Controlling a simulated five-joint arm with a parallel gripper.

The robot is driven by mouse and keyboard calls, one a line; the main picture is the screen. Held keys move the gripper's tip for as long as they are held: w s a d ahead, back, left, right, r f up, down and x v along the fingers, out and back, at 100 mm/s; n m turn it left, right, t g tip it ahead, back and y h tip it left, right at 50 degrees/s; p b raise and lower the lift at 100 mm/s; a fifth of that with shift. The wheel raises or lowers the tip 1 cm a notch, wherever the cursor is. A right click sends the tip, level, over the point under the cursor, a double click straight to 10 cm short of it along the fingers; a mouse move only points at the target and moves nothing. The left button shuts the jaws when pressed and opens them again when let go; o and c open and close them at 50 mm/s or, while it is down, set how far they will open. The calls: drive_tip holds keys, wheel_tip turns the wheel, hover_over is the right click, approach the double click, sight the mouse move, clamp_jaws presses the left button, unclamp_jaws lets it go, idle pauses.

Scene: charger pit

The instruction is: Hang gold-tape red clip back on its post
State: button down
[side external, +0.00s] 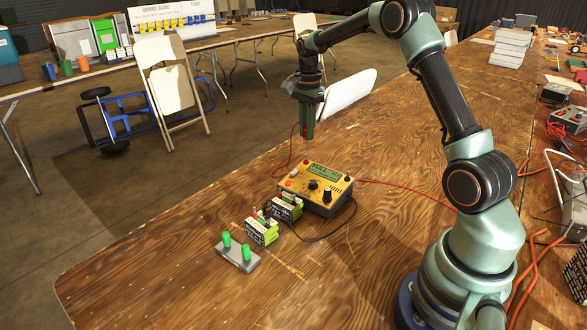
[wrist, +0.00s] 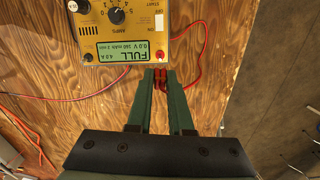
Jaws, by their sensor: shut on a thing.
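My gripper (side external: 308,132) is above the table, beyond the yellow charger (side external: 317,187) in the side view. In the wrist view my gripper (wrist: 161,80) points at the charger's display edge and is shut on a red clip (wrist: 160,76), which lies between the fingertips. A red lead (side external: 286,162) trails down from the gripper to the table behind the charger. Gold tape cannot be made out on the clip. A red post-like fitting (wrist: 160,56) shows at the charger's corner, just past the fingertips. The charger display (wrist: 126,57) reads FULL.
Two green-and-white batteries (side external: 262,230) (side external: 287,208) stand in front of the charger, with a black lead (side external: 335,233) nearby. A grey block (side external: 238,259) with two green pegs sits further left. Another red lead (side external: 410,187) runs right. The table's front left is clear.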

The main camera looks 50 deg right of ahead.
drive_tip(key=shift+f, duration=2.15)
drive_tip(key=shift+f, duration=0.25)
idle(0.4)
drive_tip(key=c, duration=0.7)
unclamp_jaws()
drive_tip(key=shift+c, duration=0.2)
drive_tip(key=shift+o, duration=1)
drive_tip(key=shift+r, duration=0.1)
drive_tip(key=shift+r, duration=3.65)
